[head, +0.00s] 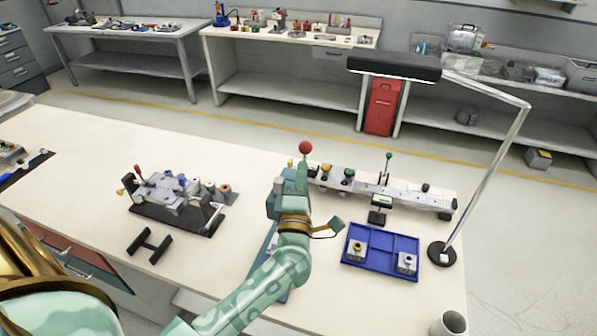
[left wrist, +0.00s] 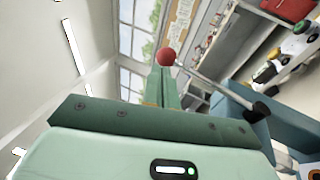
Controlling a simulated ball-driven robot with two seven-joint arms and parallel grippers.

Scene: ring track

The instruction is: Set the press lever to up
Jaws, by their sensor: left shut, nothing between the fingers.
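The press lever has a red ball knob (head: 305,147), which shows just beyond my left fingertips in the head view. The left wrist view shows the same red knob (left wrist: 166,57) on a thin metal rod that slants to a black end at the lower right. My left gripper (head: 302,167) is shut and empty, its fingertips (left wrist: 165,74) at or right by the knob; I cannot tell if they touch. The blue press body (left wrist: 240,100) is beside the gripper in the wrist view. In the head view my arm hides most of the press. My right gripper is not in view.
A fixture with a small red-knobbed handle (head: 175,195) stands left on the table. A long grey rail (head: 390,192) lies behind. A blue tray (head: 381,262) with small parts and a lamp base (head: 442,254) are at right. The table between fixture and arm is mostly clear.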

